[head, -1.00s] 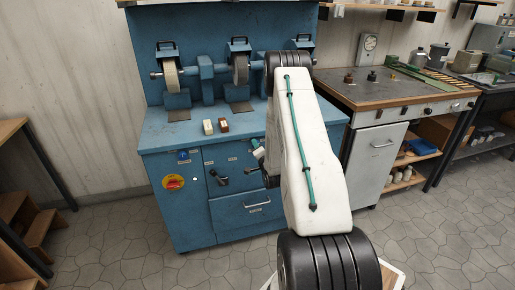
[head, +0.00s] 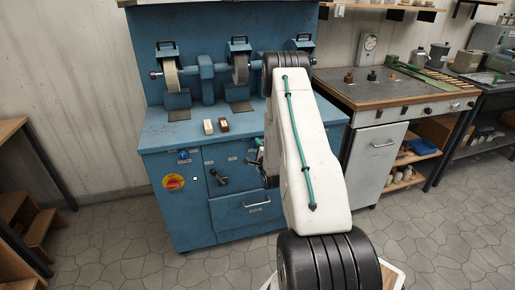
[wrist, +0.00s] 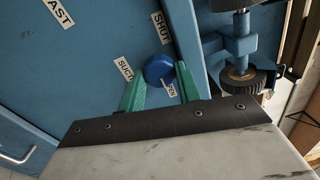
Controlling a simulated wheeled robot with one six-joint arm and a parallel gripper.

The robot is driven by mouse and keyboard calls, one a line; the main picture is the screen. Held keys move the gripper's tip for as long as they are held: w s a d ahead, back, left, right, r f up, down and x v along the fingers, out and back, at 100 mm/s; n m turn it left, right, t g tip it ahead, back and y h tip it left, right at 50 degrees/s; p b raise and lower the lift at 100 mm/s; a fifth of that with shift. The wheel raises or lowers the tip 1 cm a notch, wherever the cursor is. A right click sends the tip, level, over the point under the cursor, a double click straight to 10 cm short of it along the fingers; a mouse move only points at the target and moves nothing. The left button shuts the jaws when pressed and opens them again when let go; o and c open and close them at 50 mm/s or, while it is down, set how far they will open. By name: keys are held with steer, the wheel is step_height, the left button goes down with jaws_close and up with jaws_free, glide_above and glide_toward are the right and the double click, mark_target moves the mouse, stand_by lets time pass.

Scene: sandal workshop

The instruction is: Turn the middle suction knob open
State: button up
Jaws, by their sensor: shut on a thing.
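In the wrist view a round blue knob (wrist: 159,69) sits on the blue panel between the green fingers of my gripper (wrist: 160,86). The jaws are shut on it. A "SHUT" label (wrist: 162,27) is above the knob. A "SUCTION" label (wrist: 124,68), partly covered, is to its left. An "OPEN" label (wrist: 169,90) shows partly below it. I cannot tell which way the knob is turned. In the head view my gripper (head: 259,164) is at the cabinet front, mostly behind my arm, and the held knob is hidden. Another blue knob (head: 183,156) is on the cabinet's left.
A dark wheel (wrist: 240,80) on a blue bracket stands close right of my gripper. In the head view the blue cabinet (head: 170,222) carries a red switch on yellow (head: 173,182), a black lever (head: 217,178) and a drawer handle (head: 257,204). A bench (head: 378,92) stands at right.

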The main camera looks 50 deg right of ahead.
stand_by(0.5)
steer(key=o, duration=1)
steer(key=v, duration=0.8)
steer(key=shift+d+f, duration=0.1)
steer(key=shift+d, duration=0.05)
